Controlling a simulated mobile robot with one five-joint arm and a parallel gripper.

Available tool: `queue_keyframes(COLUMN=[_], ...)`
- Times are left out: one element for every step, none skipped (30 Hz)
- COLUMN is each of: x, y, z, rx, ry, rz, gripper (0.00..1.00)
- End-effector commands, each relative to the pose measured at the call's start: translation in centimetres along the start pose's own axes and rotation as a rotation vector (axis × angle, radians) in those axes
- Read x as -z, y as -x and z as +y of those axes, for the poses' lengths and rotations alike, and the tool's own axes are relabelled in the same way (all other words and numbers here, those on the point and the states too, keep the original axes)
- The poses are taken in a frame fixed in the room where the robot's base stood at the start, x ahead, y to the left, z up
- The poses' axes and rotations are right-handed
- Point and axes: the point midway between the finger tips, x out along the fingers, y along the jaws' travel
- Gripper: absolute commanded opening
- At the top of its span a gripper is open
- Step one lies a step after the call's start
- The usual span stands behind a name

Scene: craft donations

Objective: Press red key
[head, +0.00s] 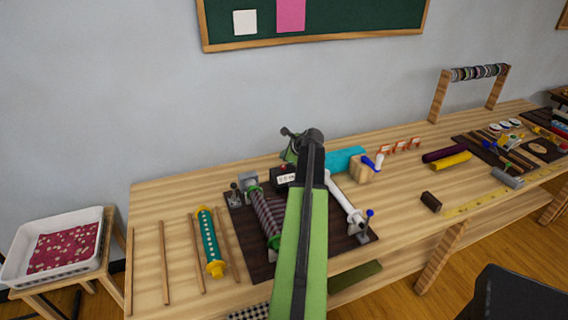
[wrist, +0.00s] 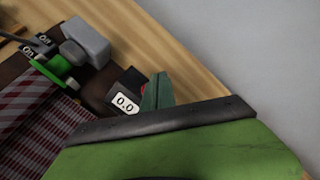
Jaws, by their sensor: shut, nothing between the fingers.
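The red key (wrist: 144,90) shows as a small red patch on a black counter box (wrist: 112,96), mostly hidden behind my gripper (wrist: 157,88) in the wrist view. The box's white display reads 0.0. My gripper is shut and empty, its green fingers at or just over the key; I cannot tell whether they touch it. In the head view the counter box (head: 281,174) stands on a dark board (head: 262,268), just left of my arm, with my gripper (head: 290,150) above and behind it. The key cannot be seen there.
A striped fabric roll (head: 265,217) and a grey block (head: 248,180) are on the board left of the box. A white roller (head: 341,197) lies right of my arm, with a teal block (head: 345,159) behind it. The wall is close behind the table.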

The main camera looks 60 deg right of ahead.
Motion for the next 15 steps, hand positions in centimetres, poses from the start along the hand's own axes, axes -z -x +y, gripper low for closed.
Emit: queue_keyframes(x=[-0.6, -0.7, -0.9, -1.1, -1.2, -1.4, -1.6, -1.6, -1.7, -1.7, -1.6, -1.6, -1.6, -1.5, -1.5], y=[0.8, 1.0, 1.3, 1.5, 1.7, 2.0, 2.1, 2.2, 2.3, 2.2, 2.2, 2.1, 2.1, 2.1, 2.1], z=[-0.6, -0.7, -0.9, -1.1, -1.2, -1.4, -1.5, -1.6, -1.6, -1.6, -1.6, -1.6, -1.5, -1.5, -1.5], rx=[0.000, 0.000, 0.000, 0.000, 0.000, 0.000, 0.000, 0.000, 0.000, 0.000, 0.000, 0.000, 0.000, 0.000, 0.000], ry=[0.000, 0.000, 0.000, 0.000, 0.000, 0.000, 0.000, 0.000, 0.000, 0.000, 0.000, 0.000, 0.000, 0.000, 0.000], rz=[0.000, 0.000, 0.000, 0.000, 0.000, 0.000, 0.000, 0.000, 0.000, 0.000, 0.000, 0.000, 0.000, 0.000, 0.000], gripper=[0.00, 0.00, 0.00, 0.00, 0.00, 0.00, 0.00, 0.00, 0.00, 0.00, 0.00, 0.00, 0.00, 0.00, 0.00])
